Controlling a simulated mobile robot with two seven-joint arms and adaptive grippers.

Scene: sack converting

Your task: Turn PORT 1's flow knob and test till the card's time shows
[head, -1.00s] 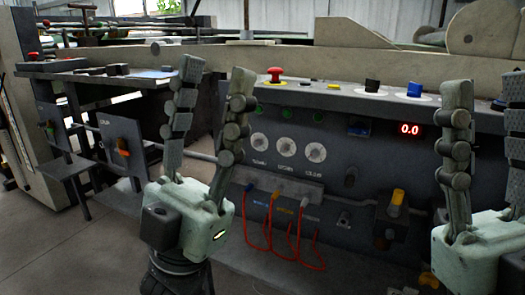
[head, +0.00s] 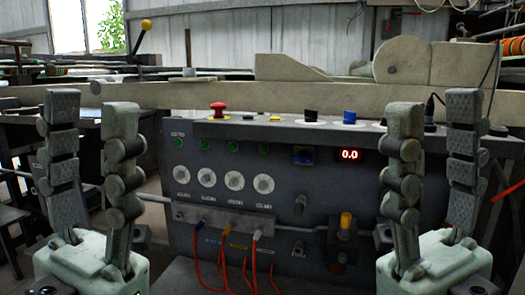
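A dark console (head: 340,210) stands ahead. Its front has a red display (head: 349,155) reading 0.0, several round white gauges (head: 208,178) and green lights. Below, a grey manifold bar (head: 190,212) carries red hoses (head: 196,262) with coloured plugs. A black knob (head: 311,115) and a blue knob (head: 349,117) sit on the top ledge. The small labels are unreadable, so I cannot tell PORT 1's flow knob, the test control or the card. My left gripper (head: 92,112) and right gripper (head: 437,112) are open, empty and upright, in front of the console's two sides.
A red mushroom button (head: 218,110) stands on the ledge. A yellow-capped fitting (head: 346,222) sticks out at the lower right of the panel. A pale beam (head: 190,94) runs behind the console. The space between my grippers is clear.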

